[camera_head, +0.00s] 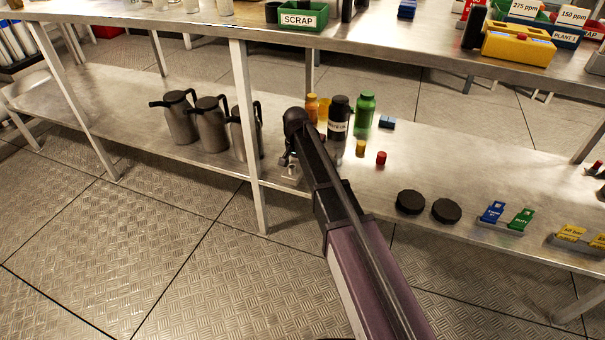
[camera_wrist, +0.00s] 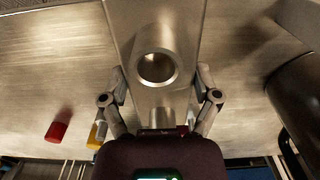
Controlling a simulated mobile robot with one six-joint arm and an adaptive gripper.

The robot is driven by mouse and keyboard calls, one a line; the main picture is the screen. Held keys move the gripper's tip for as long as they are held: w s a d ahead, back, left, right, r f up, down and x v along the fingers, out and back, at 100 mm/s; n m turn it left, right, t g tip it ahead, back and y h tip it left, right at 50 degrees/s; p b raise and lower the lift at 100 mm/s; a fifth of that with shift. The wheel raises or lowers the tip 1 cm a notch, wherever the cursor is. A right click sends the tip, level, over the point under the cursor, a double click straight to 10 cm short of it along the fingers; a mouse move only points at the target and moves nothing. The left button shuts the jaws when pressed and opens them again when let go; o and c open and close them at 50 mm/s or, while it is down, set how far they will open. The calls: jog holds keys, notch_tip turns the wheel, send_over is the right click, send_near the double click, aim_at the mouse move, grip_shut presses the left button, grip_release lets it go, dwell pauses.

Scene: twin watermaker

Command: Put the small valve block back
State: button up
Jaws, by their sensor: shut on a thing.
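The small valve block (camera_wrist: 180,25) is a bare metal block with a round raised port on its face, and it fills the top middle of the wrist view. My gripper (camera_wrist: 158,88) has a finger on each side of it and is shut on it. In the head view my gripper (camera_head: 289,160) is over the lower shelf near its front edge. The pale end of the block (camera_head: 291,172) shows just under it. My arm hides part of the area, and I cannot tell whether the block touches the shelf.
The lower shelf (camera_head: 330,190) holds steel jugs (camera_head: 209,123) at left. A black bottle (camera_head: 338,118), a green bottle (camera_head: 364,112) and a red cap (camera_head: 381,158) stand to the right. Two black discs (camera_head: 428,206) lie further right. A table leg (camera_head: 250,130) stands close to my gripper's left.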

aim_at(292, 161)
jog(key=shift+w+a+f, duration=0.1)
jog(key=shift+w+a, duration=0.75)
jog(key=shift+w, duration=0.3)
jog(key=shift+f, duration=0.1)
jog(key=shift+f+b, duration=1.7)
jog(key=shift+b, duration=0.2)
jog(key=shift+f, duration=0.1)
jog(key=o, duration=1.1)
jog(key=shift+o, duration=0.2)
jog(key=shift+r, duration=0.2)
notch_tip(292, 161, up, 12)
jog(key=p, duration=1.2)
